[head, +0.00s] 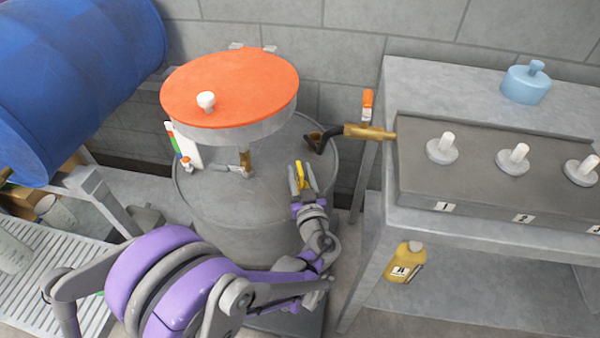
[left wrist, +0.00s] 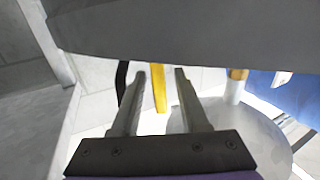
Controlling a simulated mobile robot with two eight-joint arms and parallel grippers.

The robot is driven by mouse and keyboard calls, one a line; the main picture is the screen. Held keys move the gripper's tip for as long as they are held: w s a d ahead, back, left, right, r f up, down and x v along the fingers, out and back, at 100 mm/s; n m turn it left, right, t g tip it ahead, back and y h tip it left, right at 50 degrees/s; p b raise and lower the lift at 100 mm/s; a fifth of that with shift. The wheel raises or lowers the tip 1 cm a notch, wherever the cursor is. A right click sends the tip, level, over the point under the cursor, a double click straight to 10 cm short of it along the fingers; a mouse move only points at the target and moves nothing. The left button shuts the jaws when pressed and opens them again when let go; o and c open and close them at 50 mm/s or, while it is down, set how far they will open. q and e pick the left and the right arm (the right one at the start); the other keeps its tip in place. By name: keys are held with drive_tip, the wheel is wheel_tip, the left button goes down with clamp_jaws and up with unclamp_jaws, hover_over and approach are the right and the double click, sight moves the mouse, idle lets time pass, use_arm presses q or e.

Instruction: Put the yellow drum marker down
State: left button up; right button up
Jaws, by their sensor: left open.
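The yellow drum marker (head: 301,176) is a small upright yellow piece at the right side of the grey drum's top (head: 225,205). My left gripper (head: 297,182) is at the marker, with its fingers beside it. In the left wrist view the marker is a yellow strip (left wrist: 159,92) between the two open fingers (left wrist: 160,78), with a visible gap on each side. The fingers hide part of it in the head view, and I cannot tell if its foot touches the drum. My right gripper is not in view.
An orange-topped reel (head: 230,88) stands over the drum. A brass nozzle (head: 368,131) with a black hose is at the drum's right rim. A grey bench (head: 420,80) with numbered knobs stands right; a blue drum (head: 85,75) lies left. A white-and-green tag (head: 188,147) is at the drum's left.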

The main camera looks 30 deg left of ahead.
use_arm(q)
drive_tip(key=shift+r, duration=0.25)
drive_tip(key=p+v, duration=0.1)
drive_tip(key=v, duration=1.1)
drive_tip(key=shift+d+f, duration=0.1)
drive_tip(key=shift+f, duration=0.05)
